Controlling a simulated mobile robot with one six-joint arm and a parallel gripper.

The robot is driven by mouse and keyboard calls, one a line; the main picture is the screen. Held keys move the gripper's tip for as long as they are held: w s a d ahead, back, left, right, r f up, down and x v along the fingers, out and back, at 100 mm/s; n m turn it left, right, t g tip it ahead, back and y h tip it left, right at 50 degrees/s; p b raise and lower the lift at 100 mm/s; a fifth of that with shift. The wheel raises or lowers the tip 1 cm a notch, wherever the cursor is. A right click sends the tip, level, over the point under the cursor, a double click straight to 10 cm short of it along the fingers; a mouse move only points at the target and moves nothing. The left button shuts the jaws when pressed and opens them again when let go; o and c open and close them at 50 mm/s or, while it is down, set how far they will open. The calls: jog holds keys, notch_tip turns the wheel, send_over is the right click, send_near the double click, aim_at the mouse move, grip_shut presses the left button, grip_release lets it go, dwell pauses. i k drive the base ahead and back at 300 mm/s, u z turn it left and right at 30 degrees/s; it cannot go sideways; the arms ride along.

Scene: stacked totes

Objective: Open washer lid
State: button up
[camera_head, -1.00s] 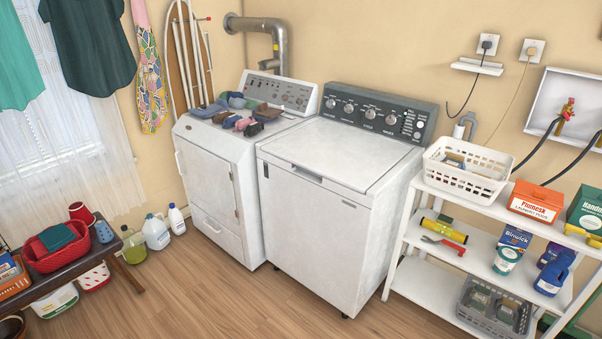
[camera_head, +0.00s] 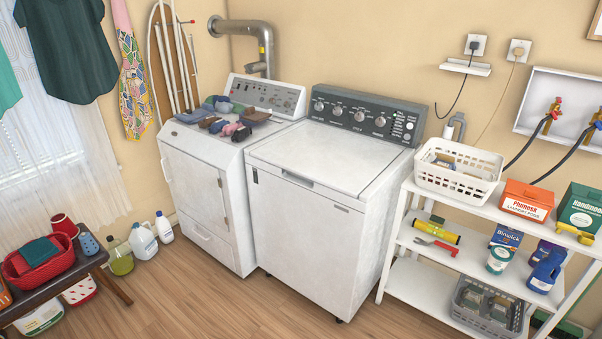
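The washer (camera_head: 312,235) is the white top-loading machine in the middle of the head view, with a dark control panel (camera_head: 366,116) at its back. Its lid (camera_head: 325,157) is shut and lies flat on top. A small dark recess (camera_head: 297,179) shows at the lid's front edge. Nothing lies on the lid. My gripper is not in view.
A white dryer (camera_head: 205,187) with socks (camera_head: 222,114) on top stands close to the washer's left. A white shelf (camera_head: 465,197) with a basket (camera_head: 459,168) and boxes stands at its right. A bench (camera_head: 62,285) and bottles are at left. The wooden floor (camera_head: 210,310) in front is clear.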

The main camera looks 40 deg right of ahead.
aim_at(347, 164)
jog(key=i, duration=0.85)
jog(key=u, duration=0.05)
